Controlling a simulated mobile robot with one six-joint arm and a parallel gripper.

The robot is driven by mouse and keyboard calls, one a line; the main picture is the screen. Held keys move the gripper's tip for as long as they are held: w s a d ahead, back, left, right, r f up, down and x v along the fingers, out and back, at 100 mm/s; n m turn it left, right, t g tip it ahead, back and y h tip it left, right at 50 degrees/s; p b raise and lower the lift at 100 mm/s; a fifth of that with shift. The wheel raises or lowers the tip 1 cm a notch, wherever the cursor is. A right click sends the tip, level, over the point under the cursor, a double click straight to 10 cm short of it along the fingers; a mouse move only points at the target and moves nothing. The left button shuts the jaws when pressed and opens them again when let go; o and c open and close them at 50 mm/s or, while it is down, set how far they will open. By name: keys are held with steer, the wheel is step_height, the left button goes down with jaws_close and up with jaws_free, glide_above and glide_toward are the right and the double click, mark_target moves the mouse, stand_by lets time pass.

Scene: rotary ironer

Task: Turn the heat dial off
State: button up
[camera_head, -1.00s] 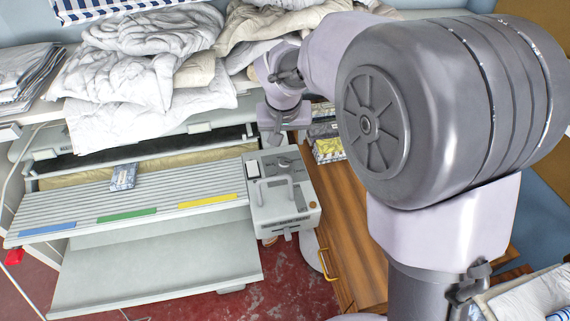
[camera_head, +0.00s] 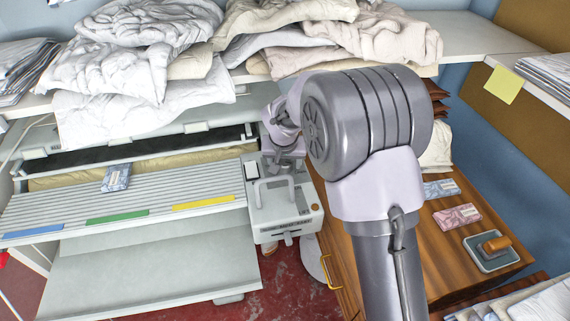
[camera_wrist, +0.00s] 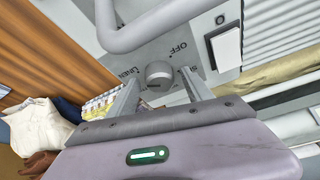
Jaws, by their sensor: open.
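The heat dial (camera_wrist: 160,73) is a small grey round knob on the ironer's grey control panel (camera_wrist: 205,62). "OFF" and "LINEN" are printed near it. My gripper (camera_wrist: 160,79) is open, with one finger on each side of the dial in the wrist view. I cannot tell whether either finger touches it. In the head view my gripper (camera_head: 284,164) is over the back of the control box (camera_head: 287,213), and the dial is mostly hidden there.
A bar handle (camera_wrist: 125,38) stands up beside the dial, and a white rocker switch (camera_wrist: 228,48) is at the right. The ironer's slatted feed table (camera_head: 130,200) lies left of the box. A wooden cabinet (camera_head: 440,265) stands to the right. Bedding (camera_head: 130,70) is piled above.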

jaws_close()
steer(key=shift+r+n+p, duration=0.1)
steer(key=shift+n+p, duration=0.2)
steer(key=shift+p, duration=0.15)
steer(key=shift+d+r+n+y+p, duration=0.1)
steer(key=shift+n+y+p, duration=0.35)
steer(key=shift+p, duration=0.25)
steer(key=n+y+p, duration=0.1)
steer(key=n, duration=0.1)
steer(key=shift+d+n, duration=0.1)
steer(key=shift+n, duration=0.25)
steer(key=n+b, duration=0.1)
steer(key=n+y+b, duration=0.1)
steer(key=n+b, duration=0.1)
steer(key=shift+w+f+n+g, duration=0.1)
steer(key=shift+f+n+g, duration=0.2)
steer(key=shift+f+g, duration=0.1)
steer(key=shift+d+r+n+g+y+b, duration=0.1)
steer(key=shift+n+g+y+b, duration=0.25)
steer(key=shift+n, duration=0.65)
steer(key=shift+r+n+g+y+b, duration=0.1)
steer(key=shift+n+g+y+b, duration=0.25)
steer(key=shift+n, duration=0.65)
